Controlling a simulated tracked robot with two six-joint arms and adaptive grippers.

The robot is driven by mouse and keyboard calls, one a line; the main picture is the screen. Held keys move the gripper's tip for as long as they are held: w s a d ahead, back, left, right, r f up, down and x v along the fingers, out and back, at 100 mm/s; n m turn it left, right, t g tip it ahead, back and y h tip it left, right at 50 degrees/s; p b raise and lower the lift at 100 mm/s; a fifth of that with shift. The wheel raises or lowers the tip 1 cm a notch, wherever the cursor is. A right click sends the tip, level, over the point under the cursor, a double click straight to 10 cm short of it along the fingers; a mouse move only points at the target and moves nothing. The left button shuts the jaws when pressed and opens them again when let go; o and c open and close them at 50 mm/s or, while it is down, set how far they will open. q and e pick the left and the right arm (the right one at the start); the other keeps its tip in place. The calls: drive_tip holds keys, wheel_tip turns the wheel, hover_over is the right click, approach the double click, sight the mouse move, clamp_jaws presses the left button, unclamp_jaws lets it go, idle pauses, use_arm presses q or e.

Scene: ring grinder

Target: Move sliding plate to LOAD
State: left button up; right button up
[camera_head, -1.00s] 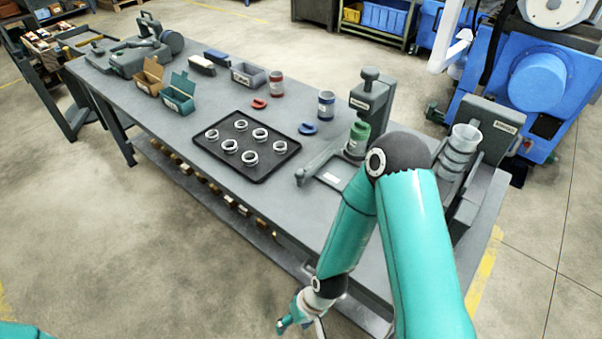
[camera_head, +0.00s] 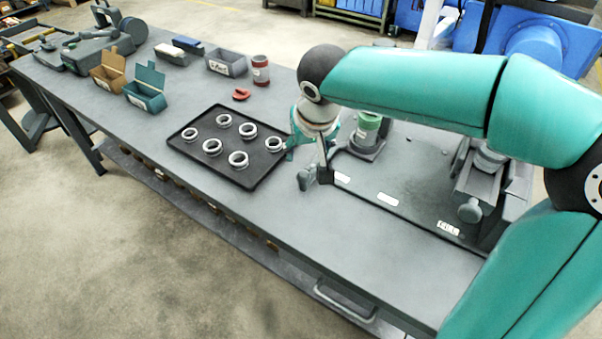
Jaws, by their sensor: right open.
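A dark fixture base (camera_head: 415,185) lies on the right part of the bench, with three small white labels along its front edge; their words are too small to read surely. A dark grey handle (camera_head: 306,179) stands at its left end. A green cylinder (camera_head: 368,128) stands on a dark seat near that end, partly behind my arm. I cannot clearly tell the sliding plate from the base. My right gripper (camera_head: 306,151) points down, open, just above and behind the handle, apparently apart from it. My left gripper is out of view.
A black tray (camera_head: 213,174) with several metal rings lies close left of my right gripper. A knob (camera_head: 470,211) projects at the right. The front bench strip is clear.

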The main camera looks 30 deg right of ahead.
sight(304, 174)
drive_tip(key=x, duration=1.6)
drive_tip(key=shift+s+d+f, duration=0.1)
drive_tip(key=shift+s+d, duration=0.05)
drive_tip(key=shift+d, duration=0.05)
clamp_jaws()
